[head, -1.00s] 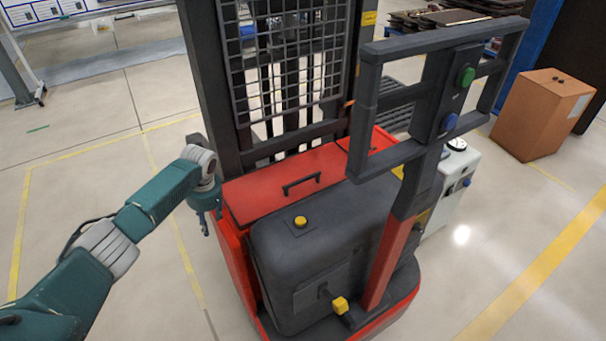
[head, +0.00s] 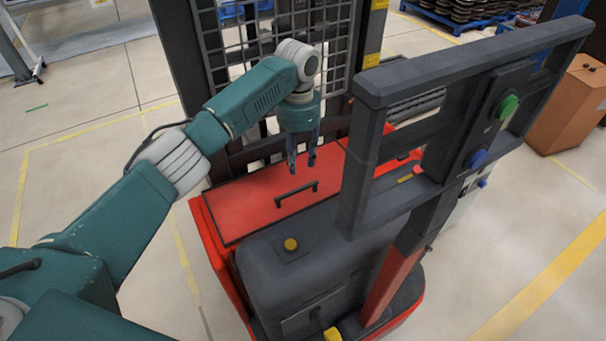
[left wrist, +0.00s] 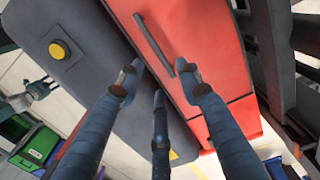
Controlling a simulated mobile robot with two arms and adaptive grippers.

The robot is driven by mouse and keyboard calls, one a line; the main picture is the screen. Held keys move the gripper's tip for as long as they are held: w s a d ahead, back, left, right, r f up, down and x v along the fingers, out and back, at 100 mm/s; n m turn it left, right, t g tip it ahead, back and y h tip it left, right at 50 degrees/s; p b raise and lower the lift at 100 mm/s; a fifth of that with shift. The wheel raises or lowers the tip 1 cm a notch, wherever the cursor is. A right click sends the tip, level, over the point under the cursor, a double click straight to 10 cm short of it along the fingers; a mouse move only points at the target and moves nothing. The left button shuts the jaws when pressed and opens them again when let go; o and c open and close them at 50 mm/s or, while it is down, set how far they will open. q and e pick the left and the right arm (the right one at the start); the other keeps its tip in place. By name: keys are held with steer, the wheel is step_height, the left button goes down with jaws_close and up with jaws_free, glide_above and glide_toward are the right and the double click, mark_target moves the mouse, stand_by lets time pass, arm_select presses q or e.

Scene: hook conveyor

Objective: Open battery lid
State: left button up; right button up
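The red battery lid (head: 262,205) lies shut on top of the red truck body, with a dark bar handle (head: 296,193) near its middle. My left gripper (head: 301,163) points down above the lid, just behind the handle, with its fingers apart and nothing between them. In the left wrist view the open fingers (left wrist: 158,85) reach toward the dark handle (left wrist: 153,44) on the red lid (left wrist: 205,40). The fingers look apart from the handle. My right gripper is not in view.
A dark grey cover with a yellow button (head: 290,244) stands in front of the lid. A dark control frame (head: 352,180) with green and blue buttons rises to the right. A mesh mast (head: 225,70) stands behind. A brown box (head: 570,110) is at the far right.

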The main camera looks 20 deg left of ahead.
arm_select(q)
steer(key=p, duration=0.2)
glide_above(297, 190)
step_height(297, 190, down, 6)
step_height(297, 190, down, 3)
steer(key=shift+d+r, duration=0.1)
steer(key=shift+d, duration=0.05)
steer(key=shift+f, duration=0.5)
jaws_close()
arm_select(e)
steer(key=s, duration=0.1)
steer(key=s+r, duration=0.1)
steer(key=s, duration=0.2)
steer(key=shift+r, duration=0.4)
